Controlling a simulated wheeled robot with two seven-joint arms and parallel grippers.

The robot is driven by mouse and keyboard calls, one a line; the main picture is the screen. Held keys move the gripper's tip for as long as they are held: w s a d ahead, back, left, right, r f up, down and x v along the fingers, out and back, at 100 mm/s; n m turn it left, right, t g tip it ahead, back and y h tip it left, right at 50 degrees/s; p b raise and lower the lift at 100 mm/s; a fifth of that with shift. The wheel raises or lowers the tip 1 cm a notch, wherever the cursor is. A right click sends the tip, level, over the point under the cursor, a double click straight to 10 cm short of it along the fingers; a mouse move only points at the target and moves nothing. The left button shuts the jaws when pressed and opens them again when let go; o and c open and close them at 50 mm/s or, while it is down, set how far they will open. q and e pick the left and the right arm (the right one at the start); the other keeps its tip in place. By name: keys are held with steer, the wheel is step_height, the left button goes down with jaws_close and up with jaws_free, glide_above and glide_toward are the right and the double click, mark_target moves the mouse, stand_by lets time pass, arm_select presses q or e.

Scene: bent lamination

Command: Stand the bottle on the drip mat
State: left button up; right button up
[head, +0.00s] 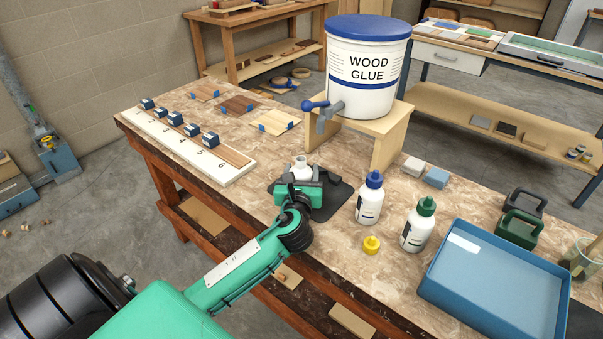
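The white bottle (301,170) is uncapped and looks upright, with its neck and shoulder showing above my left gripper (301,183). The gripper's dark fingers lie at both sides of the bottle and look shut on it. The gripper body hides the bottle's lower part, so I cannot tell whether its base touches the mat. My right gripper is not in view.
A wood glue bucket (367,72) with a blue-handled tap (326,112) sits on a wooden stand (391,135). A blue-capped bottle (369,200), a green-capped bottle (418,227) and a yellow cap (371,245) stand right of the mat. A blue tray (495,285) is further right.

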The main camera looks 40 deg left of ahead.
arm_select(q)
steer(key=o, duration=1.2)
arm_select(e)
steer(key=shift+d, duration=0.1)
arm_select(q)
steer(key=shift+s+d+r, duration=0.1)
steer(key=shift+s+d, duration=0.05)
steer(key=shift+s, duration=0.05)
steer(key=v, duration=1)
steer(key=shift+s+d, duration=0.15)
steer(key=shift+s, duration=0.1)
steer(key=shift+s+d+r, duration=0.1)
steer(key=shift+s+d, duration=0.15)
steer(key=shift+s, duration=0.25)
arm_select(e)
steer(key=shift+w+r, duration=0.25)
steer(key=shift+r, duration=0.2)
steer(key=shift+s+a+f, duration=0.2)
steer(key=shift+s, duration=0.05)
